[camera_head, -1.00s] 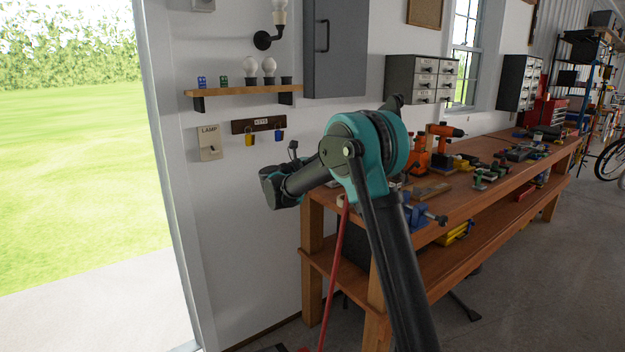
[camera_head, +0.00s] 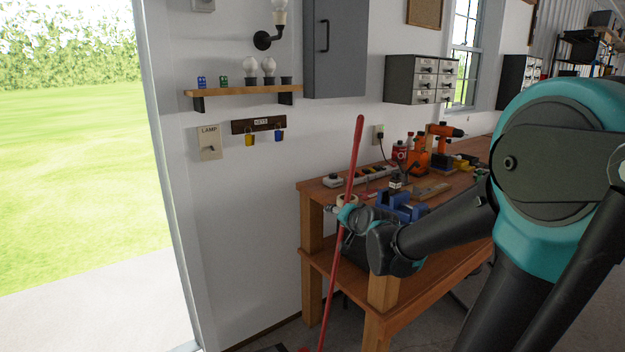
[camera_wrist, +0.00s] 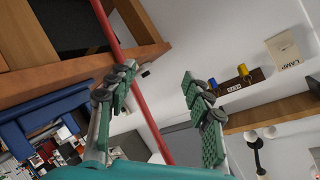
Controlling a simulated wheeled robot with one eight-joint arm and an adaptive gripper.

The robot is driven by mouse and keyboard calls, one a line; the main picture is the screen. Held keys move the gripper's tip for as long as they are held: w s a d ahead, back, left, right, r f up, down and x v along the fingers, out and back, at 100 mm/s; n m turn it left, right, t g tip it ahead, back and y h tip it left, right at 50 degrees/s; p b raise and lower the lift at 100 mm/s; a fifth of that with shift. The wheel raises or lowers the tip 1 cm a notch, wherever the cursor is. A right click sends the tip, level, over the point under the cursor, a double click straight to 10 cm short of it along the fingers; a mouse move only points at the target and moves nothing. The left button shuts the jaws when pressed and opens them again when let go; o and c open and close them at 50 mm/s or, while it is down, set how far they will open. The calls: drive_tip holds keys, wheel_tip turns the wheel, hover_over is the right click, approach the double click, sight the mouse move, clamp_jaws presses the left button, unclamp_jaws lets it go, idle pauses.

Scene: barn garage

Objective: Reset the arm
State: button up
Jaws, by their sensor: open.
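My gripper (camera_wrist: 158,90) is open in the wrist view, its two teal-padded fingers spread apart with nothing held. In the head view, my gripper (camera_head: 352,216) is mostly hidden by my wrist, at the near left end of the workbench (camera_head: 310,188). A long red pole (camera_head: 345,205) stands tilted there, overlapping my gripper in the picture. In the wrist view the pole (camera_wrist: 108,28) runs behind the left finger and shows between the fingers; I cannot tell whether they touch.
A blue vise (camera_head: 400,208) sits on the bench end beside my wrist. Orange tools (camera_head: 420,163) stand farther back. A wooden shelf (camera_head: 240,91) with bulbs, a lamp switch (camera_head: 209,143) and a key rack (camera_head: 258,124) are on the wall. Open doorway space lies left.

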drive_tip(key=s+d+f+n+g+h, duration=0.2)
drive_tip(key=s+d+f+n+g, duration=0.1)
drive_tip(key=s+f, duration=0.6)
drive_tip(key=s+d+f+n+g+h, duration=0.2)
drive_tip(key=s+d+f+g, duration=0.3)
drive_tip(key=s, duration=1.2)
drive_tip(key=d+f, duration=0.3)
drive_tip(key=f, duration=0.2)
drive_tip(key=shift+d+n+g, duration=0.15)
drive_tip(key=shift+n+g, duration=0.15)
drive_tip(key=shift+n, duration=0.1)
drive_tip(key=shift+r, duration=0.1)
drive_tip(key=shift+c, duration=0.4)
